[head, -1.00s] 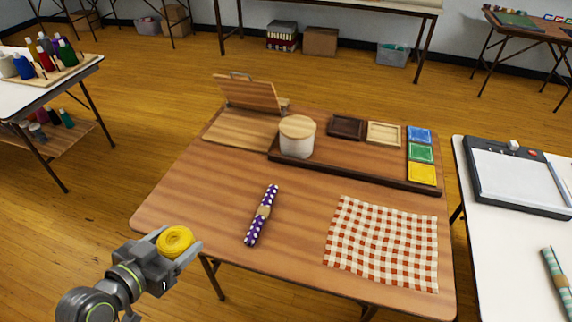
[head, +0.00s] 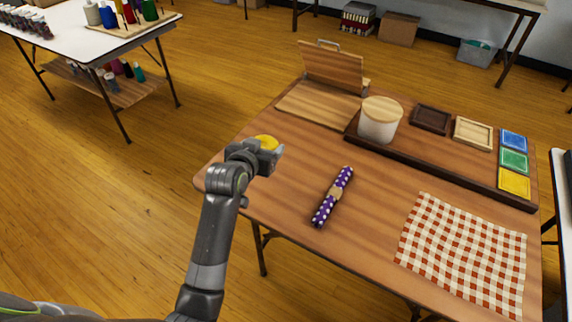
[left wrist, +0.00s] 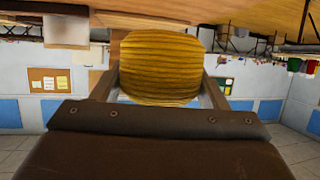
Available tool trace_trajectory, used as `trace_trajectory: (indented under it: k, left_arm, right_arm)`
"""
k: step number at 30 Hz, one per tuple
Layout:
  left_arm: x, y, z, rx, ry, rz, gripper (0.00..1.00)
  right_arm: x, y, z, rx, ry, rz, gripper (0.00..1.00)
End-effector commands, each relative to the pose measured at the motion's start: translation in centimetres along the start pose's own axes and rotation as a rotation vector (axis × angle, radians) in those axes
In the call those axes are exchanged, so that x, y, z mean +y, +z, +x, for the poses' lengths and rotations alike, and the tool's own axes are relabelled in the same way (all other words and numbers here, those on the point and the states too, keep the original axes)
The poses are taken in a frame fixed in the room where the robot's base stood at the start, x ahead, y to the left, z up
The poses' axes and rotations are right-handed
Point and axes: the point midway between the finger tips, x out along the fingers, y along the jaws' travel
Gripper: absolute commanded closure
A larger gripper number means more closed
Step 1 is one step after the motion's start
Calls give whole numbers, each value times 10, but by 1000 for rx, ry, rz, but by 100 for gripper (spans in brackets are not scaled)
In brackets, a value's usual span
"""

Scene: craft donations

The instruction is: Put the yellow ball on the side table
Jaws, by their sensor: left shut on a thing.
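My left gripper (head: 267,150) is shut on a yellow ball (head: 265,141), which looks like wound yarn. In the left wrist view the yellow ball (left wrist: 160,66) sits between the two fingers (left wrist: 160,92), its ridged strands showing. In the head view the gripper hides much of the ball. The gripper is over or beside the left edge of the wooden table (head: 290,190); I cannot tell its height above it. Which table is the side table is not marked. My right gripper is not in view.
On the wooden table are a purple dotted roll (head: 333,197), a checked cloth (head: 465,252), a lidded pot (head: 380,120), a hinged wooden board (head: 332,72) and a long tray (head: 440,168) with small coloured squares. A white table (head: 95,45) with bottles stands at back left.

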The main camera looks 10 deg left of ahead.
Motion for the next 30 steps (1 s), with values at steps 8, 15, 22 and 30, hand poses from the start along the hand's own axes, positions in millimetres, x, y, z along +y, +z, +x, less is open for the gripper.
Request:
trace_trajectory:
  k: [8,15,22,30]
  left_arm:
    - [0,43,17,-3,1,-1,55]
    - [0,72,28,-4,1,-1,55]
    - [0,80,32,-1,0,0,55]
    - [0,82,33,-1,0,0,30]
  right_arm:
    - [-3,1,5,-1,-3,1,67]
    - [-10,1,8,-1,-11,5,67]
    - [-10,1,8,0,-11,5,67]
    - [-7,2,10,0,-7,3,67]
